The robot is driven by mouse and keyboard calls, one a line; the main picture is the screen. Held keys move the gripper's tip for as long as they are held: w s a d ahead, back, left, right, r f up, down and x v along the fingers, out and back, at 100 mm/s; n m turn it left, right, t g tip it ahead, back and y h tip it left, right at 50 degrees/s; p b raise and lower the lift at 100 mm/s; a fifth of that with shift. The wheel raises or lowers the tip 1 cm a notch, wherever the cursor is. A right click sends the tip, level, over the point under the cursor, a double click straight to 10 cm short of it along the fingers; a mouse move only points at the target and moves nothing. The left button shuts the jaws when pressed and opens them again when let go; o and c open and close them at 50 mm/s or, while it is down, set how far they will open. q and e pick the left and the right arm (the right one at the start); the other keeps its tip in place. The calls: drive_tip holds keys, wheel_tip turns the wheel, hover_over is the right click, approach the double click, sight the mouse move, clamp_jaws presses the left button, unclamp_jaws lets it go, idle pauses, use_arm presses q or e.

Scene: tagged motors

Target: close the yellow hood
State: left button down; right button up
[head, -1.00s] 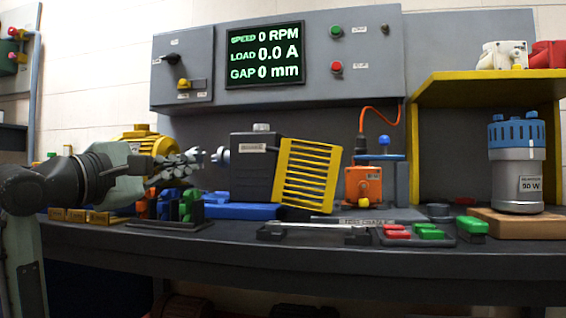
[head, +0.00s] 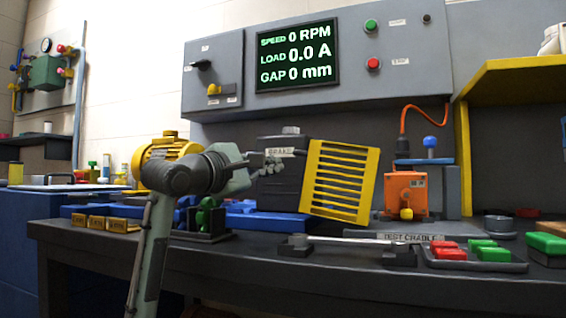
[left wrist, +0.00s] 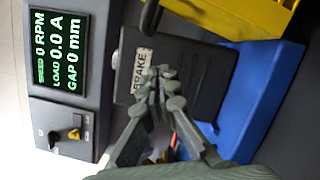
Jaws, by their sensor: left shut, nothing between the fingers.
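The yellow slatted hood (head: 340,180) stands tilted against the right side of the dark block labelled BRAKE (head: 280,187) on the bench. Part of it shows at the top right of the left wrist view (left wrist: 245,15). My left gripper (head: 275,160) is shut and empty in front of the brake block's left part, left of the hood and apart from it. In the left wrist view its closed fingers (left wrist: 163,80) lie over the BRAKE label. My right gripper is not in view.
An orange box (head: 405,192) with a cable stands right of the hood. A bar on supports (head: 345,241) and a tray of red and green blocks (head: 475,264) lie along the front. A yellow motor (head: 160,150) is behind my left arm. A blue base (left wrist: 250,95) lies under the brake.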

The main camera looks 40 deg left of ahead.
use_arm(q)
drive_tip(key=d, duration=0.1)
drive_tip(key=d+r, duration=0.1)
drive_tip(key=d, duration=0.1)
drive_tip(key=shift+w+r, duration=0.15)
drive_tip(key=shift+r, duration=0.05)
